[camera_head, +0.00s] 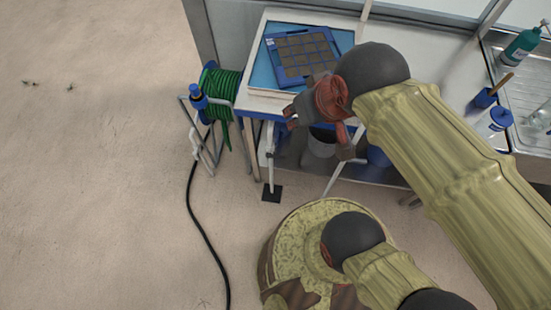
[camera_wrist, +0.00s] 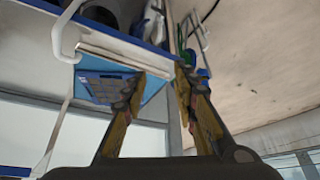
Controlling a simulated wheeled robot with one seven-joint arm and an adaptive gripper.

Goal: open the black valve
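I cannot make out a black valve in either view. The reel shows partly behind the right finger in the wrist view.
A white table (camera_head: 262,103) carries a blue tray (camera_head: 302,55) with square cells. A sink (camera_head: 535,85), a green bottle (camera_head: 520,46) and a blue-lidded container (camera_head: 495,121) are at the right. Buckets stand under the table.

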